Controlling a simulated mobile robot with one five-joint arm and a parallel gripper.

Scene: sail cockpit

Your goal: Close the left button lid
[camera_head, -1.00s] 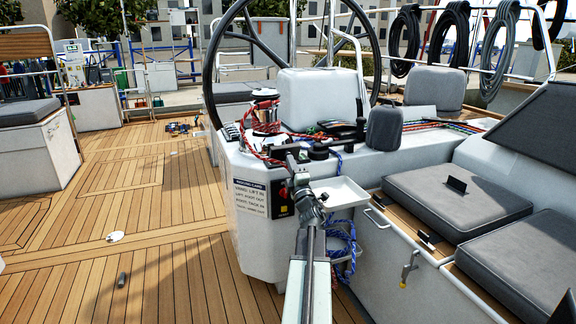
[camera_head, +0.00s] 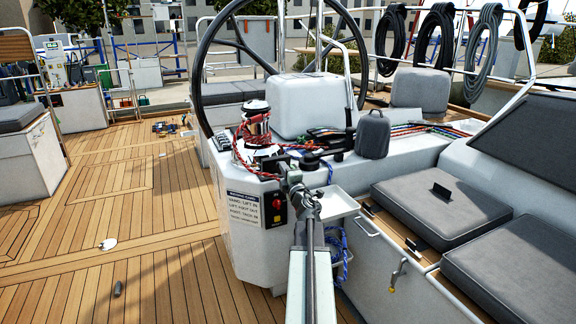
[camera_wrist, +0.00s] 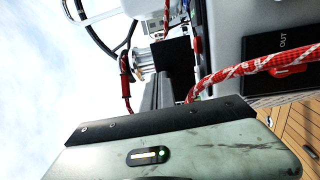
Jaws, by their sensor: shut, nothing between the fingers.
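My gripper (camera_head: 284,160) is at the end of my arm, over the near top edge of the white console (camera_head: 352,165). It is shut with nothing held. In the wrist view its dark fingers (camera_wrist: 164,88) reach toward a black upright plate (camera_wrist: 176,58); I cannot tell whether this is the left button lid standing open or whether they touch. A black panel marked OUT (camera_wrist: 290,62) lies right of the fingers, partly under red rope (camera_wrist: 250,68). In the head view my arm and rope hide the button area, so the lids cannot be told apart.
A winch (camera_head: 256,126) wrapped in red rope stands just behind my gripper. A black switch panel (camera_head: 275,205) and sign (camera_head: 243,208) are on the console front. A white tray (camera_head: 338,204) juts out right of my arm.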

